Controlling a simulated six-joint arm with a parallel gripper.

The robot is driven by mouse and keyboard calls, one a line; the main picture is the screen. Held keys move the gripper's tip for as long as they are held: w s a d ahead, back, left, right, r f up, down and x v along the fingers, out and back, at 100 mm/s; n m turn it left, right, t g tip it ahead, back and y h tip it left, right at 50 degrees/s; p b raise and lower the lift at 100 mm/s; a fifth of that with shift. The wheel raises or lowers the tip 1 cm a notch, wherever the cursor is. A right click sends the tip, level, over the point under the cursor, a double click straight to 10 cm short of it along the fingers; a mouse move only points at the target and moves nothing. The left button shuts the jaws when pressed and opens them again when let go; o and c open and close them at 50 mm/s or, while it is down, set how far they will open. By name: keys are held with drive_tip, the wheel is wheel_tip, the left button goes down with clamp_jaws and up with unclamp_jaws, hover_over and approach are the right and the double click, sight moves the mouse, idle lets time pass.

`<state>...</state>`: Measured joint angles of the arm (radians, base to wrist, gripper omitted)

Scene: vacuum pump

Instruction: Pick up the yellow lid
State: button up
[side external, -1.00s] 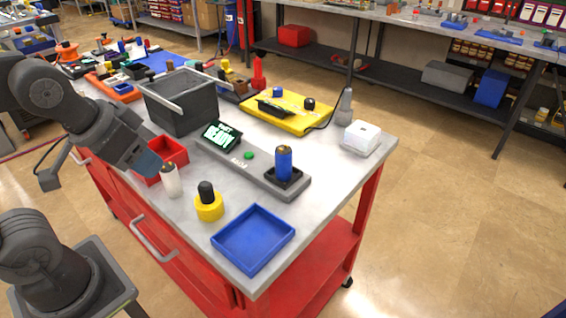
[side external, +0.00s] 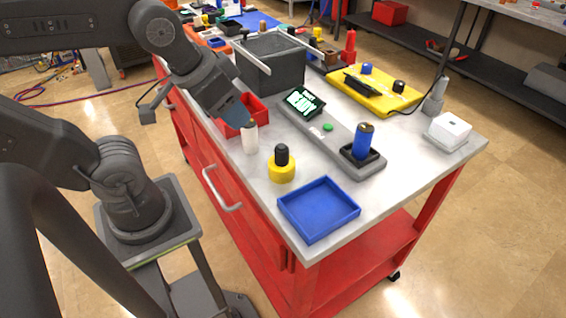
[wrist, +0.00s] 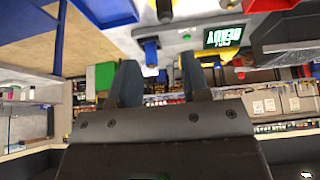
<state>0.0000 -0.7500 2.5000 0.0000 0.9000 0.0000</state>
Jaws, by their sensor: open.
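The yellow lid (side external: 281,170) is a short yellow round piece with a black knob on top. It sits upright on the grey bench top, behind the blue tray (side external: 318,208), in the side view. My gripper (side external: 243,118) is above the bench's near-left edge, to the left of and higher than the lid, and apart from it. In the wrist view my gripper's two fingers (wrist: 160,82) stand apart with nothing held between them. A yellow and dark piece at the wrist view's top edge is cut off, and I cannot tell if it is the lid.
A white cylinder (side external: 250,138) stands close to my gripper, beside a red bin (side external: 258,108). Right of the lid is a grey fixture with a lit screen (side external: 303,101) and a blue cylinder (side external: 363,140). A dark grey box (side external: 270,65) stands behind.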

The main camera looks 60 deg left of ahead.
idle(0.4)
drive_tip(key=o, duration=0.4)
drive_tip(key=m+g, duration=0.6)
drive_tip(key=m, duration=1)
hover_over(281, 148)
drive_tip(key=f, duration=0.9)
drive_tip(key=shift+s+d+f, duration=0.2)
drive_tip(key=shift+w+a+f, duration=0.1)
drive_tip(key=shift+w+f, duration=0.05)
drive_tip(key=shift+f, duration=1.2)
drive_tip(key=shift+w+a+f, duration=0.1)
drive_tip(key=shift+f, duration=1.2)
